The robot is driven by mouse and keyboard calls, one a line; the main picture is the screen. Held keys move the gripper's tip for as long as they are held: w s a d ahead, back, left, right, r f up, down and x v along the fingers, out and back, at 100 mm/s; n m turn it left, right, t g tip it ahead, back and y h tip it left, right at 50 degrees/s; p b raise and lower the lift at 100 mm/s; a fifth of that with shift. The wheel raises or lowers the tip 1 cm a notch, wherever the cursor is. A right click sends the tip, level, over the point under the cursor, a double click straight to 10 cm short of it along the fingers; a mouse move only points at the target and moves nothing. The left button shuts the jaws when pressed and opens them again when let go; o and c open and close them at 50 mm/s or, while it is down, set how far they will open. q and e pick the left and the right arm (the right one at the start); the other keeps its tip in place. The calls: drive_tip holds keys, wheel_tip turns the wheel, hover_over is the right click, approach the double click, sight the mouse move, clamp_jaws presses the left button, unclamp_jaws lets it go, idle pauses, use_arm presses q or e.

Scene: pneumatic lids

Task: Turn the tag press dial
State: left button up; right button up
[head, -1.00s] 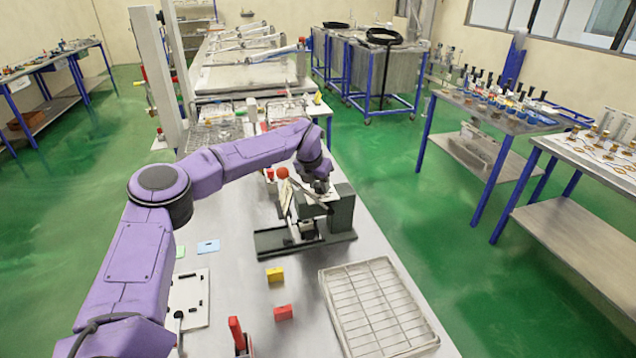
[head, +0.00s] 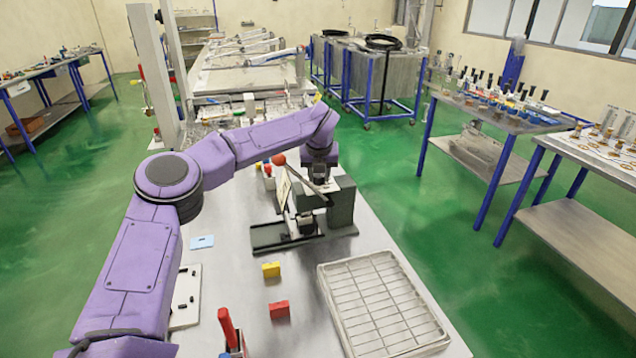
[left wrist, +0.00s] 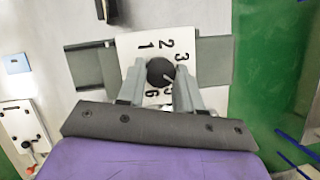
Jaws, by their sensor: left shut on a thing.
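The tag press (head: 341,202) stands on the bench, with a dark green body and a lever ending in a red ball (head: 279,160). Its dial is a round black knob (left wrist: 160,70) on a white plate (left wrist: 184,58) with black numbers, seen in the left wrist view. The numbers 1, 2, 3 and 6 can be read; others are partly hidden by the fingers. My left gripper (left wrist: 159,84) points down over the press with one finger on each side of the knob, shut on it. It also shows in the head view (head: 319,180). My right gripper is not in view.
A wire-grid tray (head: 382,300) lies on the bench at the front right. A yellow block (head: 271,270) and a red block (head: 279,310) lie in front of the press. A light blue tag (head: 202,242) lies to the left.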

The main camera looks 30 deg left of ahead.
use_arm(q)
drive_tip(key=shift+w+r+n+y+b, duration=0.15)
drive_tip(key=shift+n+y+b, duration=0.2)
drive_tip(key=shift+n, duration=0.35)
drive_tip(key=shift+w+r+n+y+b, duration=0.15)
drive_tip(key=shift+n+b, duration=0.25)
drive_tip(key=shift+n, duration=0.3)
drive_tip(key=shift+s+g, duration=0.1)
drive_tip(key=shift+g, duration=0.2)
drive_tip(key=shift+a, duration=0.1)
drive_tip(key=o, duration=0.8)
drive_tip(key=shift+o, duration=1.1)
drive_tip(key=shift+f, duration=0.15)
